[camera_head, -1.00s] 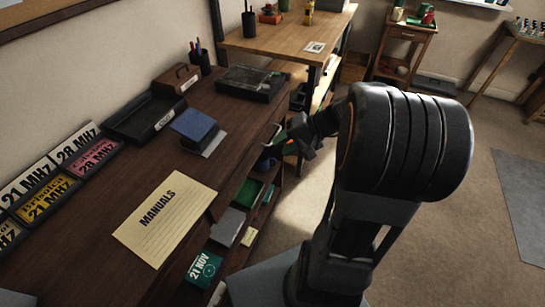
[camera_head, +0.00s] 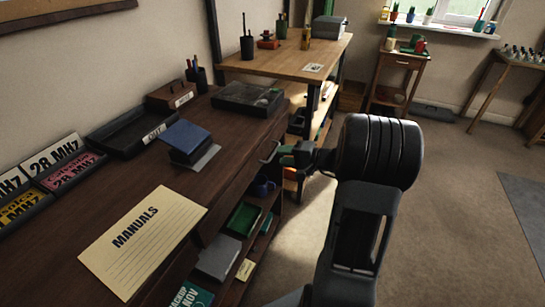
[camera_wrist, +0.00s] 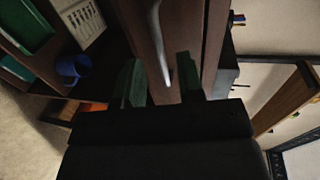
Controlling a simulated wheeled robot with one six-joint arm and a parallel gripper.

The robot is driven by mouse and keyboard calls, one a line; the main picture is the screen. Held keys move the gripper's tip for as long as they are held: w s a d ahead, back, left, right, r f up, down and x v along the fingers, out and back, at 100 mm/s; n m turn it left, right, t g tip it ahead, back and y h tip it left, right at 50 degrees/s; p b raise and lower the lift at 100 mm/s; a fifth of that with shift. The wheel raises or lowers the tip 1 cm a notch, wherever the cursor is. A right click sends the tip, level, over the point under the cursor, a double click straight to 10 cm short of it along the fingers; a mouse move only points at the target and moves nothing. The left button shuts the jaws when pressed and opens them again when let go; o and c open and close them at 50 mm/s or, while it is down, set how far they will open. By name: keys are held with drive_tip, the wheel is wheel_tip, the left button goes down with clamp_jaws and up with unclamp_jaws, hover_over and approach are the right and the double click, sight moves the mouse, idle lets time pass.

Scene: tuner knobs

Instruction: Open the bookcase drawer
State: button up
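The dark wooden bookcase (camera_head: 150,190) stands along the left wall. Its drawer front (camera_head: 236,188) is on the side facing the room, under the top, and looks closed. A curved grey metal handle (camera_head: 268,153) is on the drawer front. In the wrist view the handle (camera_wrist: 158,45) runs down the brown drawer front (camera_wrist: 187,35). My gripper (camera_head: 287,156) is at the handle, in front of the drawer. In the wrist view its green-padded fingers (camera_wrist: 160,85) are apart, one on each side of the handle's lower end. I cannot tell whether they touch it.
Open shelves below the drawer hold a green tray (camera_head: 243,217), a blue mug (camera_head: 263,187) and a grey box (camera_head: 218,258). A wooden workbench (camera_head: 290,62) stands behind. Floor at right is clear.

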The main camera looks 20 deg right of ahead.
sight(273, 153)
drive_tip(key=shift+x, duration=2.25)
clamp_jaws()
